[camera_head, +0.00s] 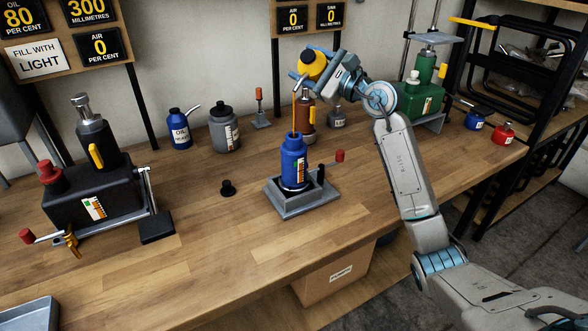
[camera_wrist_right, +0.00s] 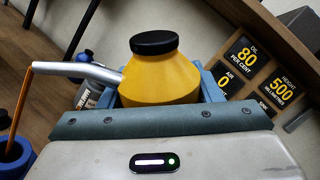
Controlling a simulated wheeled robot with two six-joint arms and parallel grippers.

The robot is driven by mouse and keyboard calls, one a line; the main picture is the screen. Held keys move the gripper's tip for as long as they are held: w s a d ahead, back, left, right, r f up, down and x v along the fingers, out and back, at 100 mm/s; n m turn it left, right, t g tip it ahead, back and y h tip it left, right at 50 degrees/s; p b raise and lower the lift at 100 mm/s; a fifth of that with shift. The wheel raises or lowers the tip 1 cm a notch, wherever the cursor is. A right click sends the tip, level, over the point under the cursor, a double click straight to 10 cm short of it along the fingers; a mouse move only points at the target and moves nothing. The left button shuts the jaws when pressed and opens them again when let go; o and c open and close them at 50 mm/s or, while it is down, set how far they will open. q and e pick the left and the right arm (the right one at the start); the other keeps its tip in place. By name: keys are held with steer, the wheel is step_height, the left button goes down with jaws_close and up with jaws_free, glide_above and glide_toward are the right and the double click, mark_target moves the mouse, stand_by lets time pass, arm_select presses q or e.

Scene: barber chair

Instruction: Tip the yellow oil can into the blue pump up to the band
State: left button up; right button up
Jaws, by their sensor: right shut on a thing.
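The yellow oil can (camera_head: 312,65) is held tipped above the blue pump (camera_head: 291,165), its spout pointing left. An amber stream falls from the spout to the pump's open top. My right gripper (camera_head: 327,62) is shut on the can. In the right wrist view the can (camera_wrist_right: 160,80) has a black cap and sits between the fingers (camera_wrist_right: 165,97); the stream runs down toward the blue pump (camera_wrist_right: 14,158) at the lower left. The pump stands upright in a grey tray and has a coloured scale on its side. I cannot read its level. My left gripper is out of view.
A small black cap (camera_head: 228,188) lies left of the pump. A blue oil can (camera_head: 179,130), a grey bottle (camera_head: 223,130) and a brown cylinder (camera_head: 306,118) stand behind. A black pump unit (camera_head: 97,195) is at left.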

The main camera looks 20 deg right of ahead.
steer(key=shift+w+d+m+h+p, duration=0.1)
steer(key=shift+m+h+p, duration=0.05)
steer(key=shift+m+p, duration=0.7)
steer(key=shift+d+m+h+p, duration=0.15)
steer(key=shift+m+p, duration=0.4)
steer(key=shift+p, duration=0.45)
steer(key=shift+f, duration=0.15)
steer(key=shift+m+p, duration=0.5)
steer(key=shift+p, duration=0.3)
steer(key=shift+a+f+m+h+p, duration=0.1)
steer(key=shift+f+m+h+p, duration=0.2)
steer(key=shift+m+p, duration=0.65)
steer(key=shift+a+f+m+h+p, duration=0.1)
steer(key=shift+f+m+h+p, duration=0.25)
steer(key=shift+p, duration=0.95)
steer(key=shift+f, duration=0.1)
